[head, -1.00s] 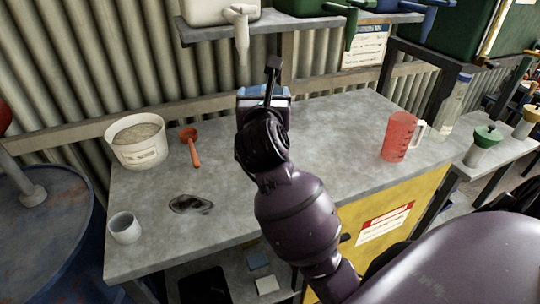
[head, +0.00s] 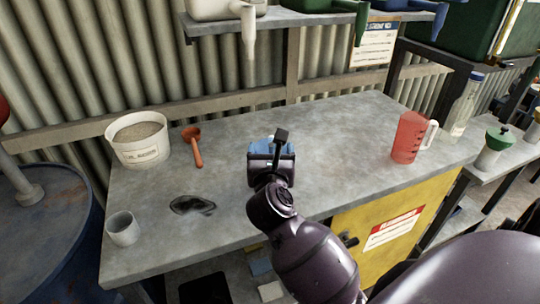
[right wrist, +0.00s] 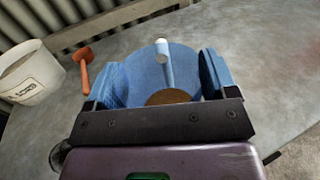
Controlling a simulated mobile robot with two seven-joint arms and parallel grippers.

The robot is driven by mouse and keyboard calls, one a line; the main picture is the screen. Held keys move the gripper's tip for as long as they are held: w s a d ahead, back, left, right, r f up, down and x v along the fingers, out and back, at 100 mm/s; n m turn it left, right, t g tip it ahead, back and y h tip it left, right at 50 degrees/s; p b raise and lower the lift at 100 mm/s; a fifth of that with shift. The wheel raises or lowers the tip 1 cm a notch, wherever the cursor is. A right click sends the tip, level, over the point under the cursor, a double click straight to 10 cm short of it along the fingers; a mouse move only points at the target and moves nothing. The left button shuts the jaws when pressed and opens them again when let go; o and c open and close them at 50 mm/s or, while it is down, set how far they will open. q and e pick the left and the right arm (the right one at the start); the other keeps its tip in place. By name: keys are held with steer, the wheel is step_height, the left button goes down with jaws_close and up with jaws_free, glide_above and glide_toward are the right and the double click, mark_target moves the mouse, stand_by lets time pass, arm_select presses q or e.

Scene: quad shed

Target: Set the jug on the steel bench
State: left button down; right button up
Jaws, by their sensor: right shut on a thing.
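My right gripper (head: 270,160) is over the middle of the grey bench (head: 330,135), shut on a blue jug-like thing (head: 260,147) mostly hidden behind it in the head view. In the right wrist view my right gripper (right wrist: 160,85) has a blue finger on each side of the blue thing (right wrist: 137,75). A pale-ended bar and a brown round patch show within it. I cannot tell whether its underside touches the bench. A clear red measuring jug (head: 408,138) with a white handle stands upright at the bench's right. My left gripper is not in view.
A bottle (head: 464,105) stands right of the red jug. A shelf with spouted containers (head: 320,18) overhangs the back.

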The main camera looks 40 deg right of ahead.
steer(key=shift+f, duration=0.4)
steer(key=o, duration=1.5)
steer(key=shift+r, duration=0.25)
steer(key=b+v, duration=0.1)
steer(key=v, duration=1.1)
